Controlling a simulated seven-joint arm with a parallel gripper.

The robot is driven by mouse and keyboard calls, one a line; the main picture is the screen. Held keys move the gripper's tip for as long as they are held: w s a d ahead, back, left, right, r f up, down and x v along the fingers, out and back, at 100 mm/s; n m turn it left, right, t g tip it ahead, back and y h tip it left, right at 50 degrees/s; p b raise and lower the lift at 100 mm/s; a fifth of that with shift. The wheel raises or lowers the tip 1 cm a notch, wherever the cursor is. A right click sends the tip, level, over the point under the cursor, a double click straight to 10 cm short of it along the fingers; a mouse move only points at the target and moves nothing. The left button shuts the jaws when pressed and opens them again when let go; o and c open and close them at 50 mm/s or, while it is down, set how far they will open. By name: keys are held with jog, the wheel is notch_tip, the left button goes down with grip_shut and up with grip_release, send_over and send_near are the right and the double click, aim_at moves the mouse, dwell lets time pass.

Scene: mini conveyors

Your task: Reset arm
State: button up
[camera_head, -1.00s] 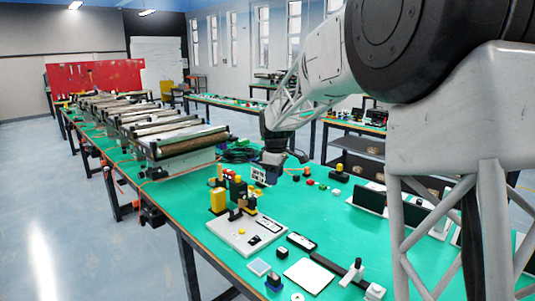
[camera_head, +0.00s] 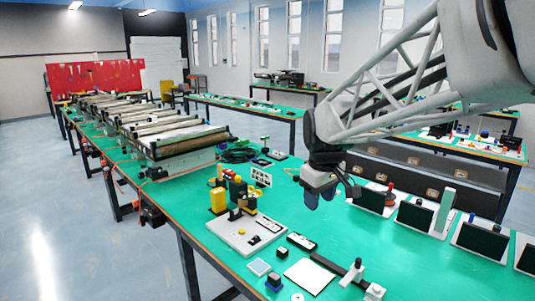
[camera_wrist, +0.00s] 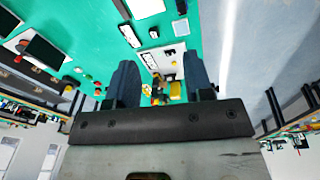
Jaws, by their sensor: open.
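My gripper (camera_head: 320,197) hangs above the green table (camera_head: 330,236), right of its middle, in the head view. In the wrist view my gripper (camera_wrist: 160,88) shows two dark blue fingers spread apart, with nothing held between them. The table with a white board and yellow parts shows beyond the fingers. My arm reaches in from the upper right of the head view.
A row of mini conveyors (camera_head: 180,143) stands at the left. A white board (camera_head: 245,238) bears small black parts, with yellow blocks (camera_head: 218,200) beside it. Dark panels on white stands (camera_head: 415,217) line the right edge. Bare green table lies below my gripper.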

jog(key=s+d+f+m, duration=0.2)
jog(key=s, duration=0.7)
jog(key=s+d+f+m, duration=0.2)
jog(key=s+m, duration=0.1)
jog(key=s, duration=0.6)
jog(key=s+d+f+m, duration=0.2)
jog(key=s+f, duration=0.1)
jog(key=s, duration=0.6)
jog(key=shift+s+m+t, duration=0.15)
jog(key=shift+m+t, duration=0.15)
jog(key=shift+t, duration=0.1)
dwell(0.7)
